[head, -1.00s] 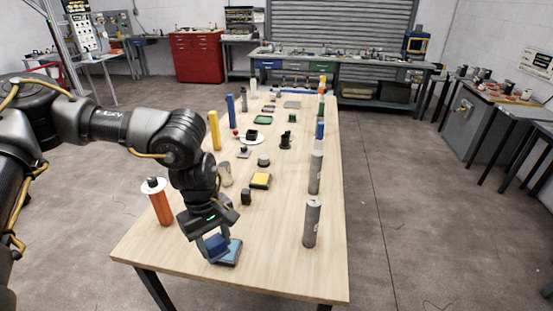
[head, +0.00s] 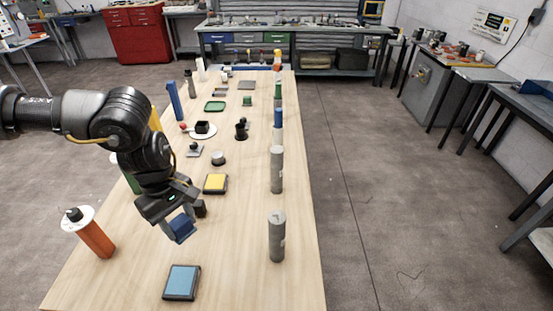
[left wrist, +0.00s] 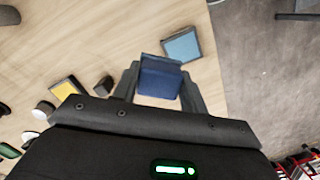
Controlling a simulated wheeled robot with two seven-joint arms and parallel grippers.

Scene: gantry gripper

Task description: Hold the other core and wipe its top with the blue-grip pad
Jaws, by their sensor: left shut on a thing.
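My left gripper (head: 179,224) is shut on the blue-grip pad (head: 183,231), a blue block held above the table. In the left wrist view the blue-grip pad (left wrist: 160,84) sits between the two fingers; its underside is hidden. A grey core (head: 277,238) stands upright near the table's right edge, to the right of my gripper. A second grey core (head: 277,170) stands upright behind it along the same edge. Neither core is held. My right gripper is not in view.
A shallow dark-edged box with a light-blue top (head: 181,282) lies near the front. A yellow-topped box (head: 215,184) lies farther back. An orange cylinder with a white disc (head: 96,238) stands at the left. The table (head: 230,270) is clear between the blue-topped box and the near core.

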